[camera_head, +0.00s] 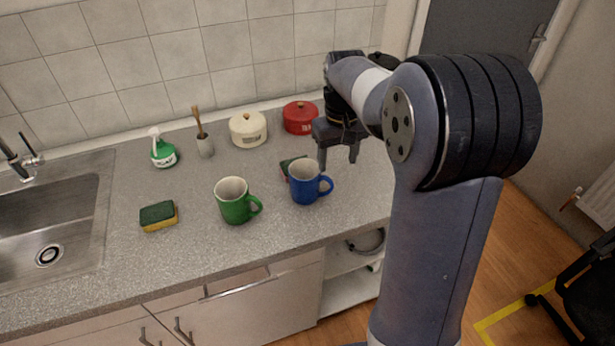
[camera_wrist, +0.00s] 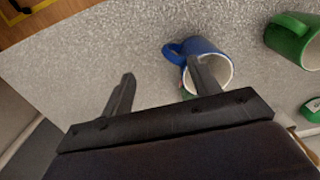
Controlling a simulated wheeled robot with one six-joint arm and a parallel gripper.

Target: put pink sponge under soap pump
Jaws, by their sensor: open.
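The pink sponge (camera_head: 285,168) has a dark green top and a pinkish side. It lies on the counter behind and left of the blue mug (camera_head: 305,182), which partly hides it in the head view. The soap pump (camera_head: 163,152) is a green bottle with a white head, standing upright at the back left near the sink. My gripper (camera_head: 338,160) is open and empty, above the counter to the right of the sponge. In the wrist view the open fingers (camera_wrist: 160,72) show, one overlapping the blue mug (camera_wrist: 217,68); the sponge is mostly hidden there.
A green mug (camera_head: 235,201) stands left of the blue mug. A green-and-yellow sponge (camera_head: 158,216) lies near the sink (camera_head: 100,225). A brush holder (camera_head: 205,146), a cream pot (camera_head: 248,129) and a red pot (camera_head: 300,117) line the back. Counter before the soap pump is clear.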

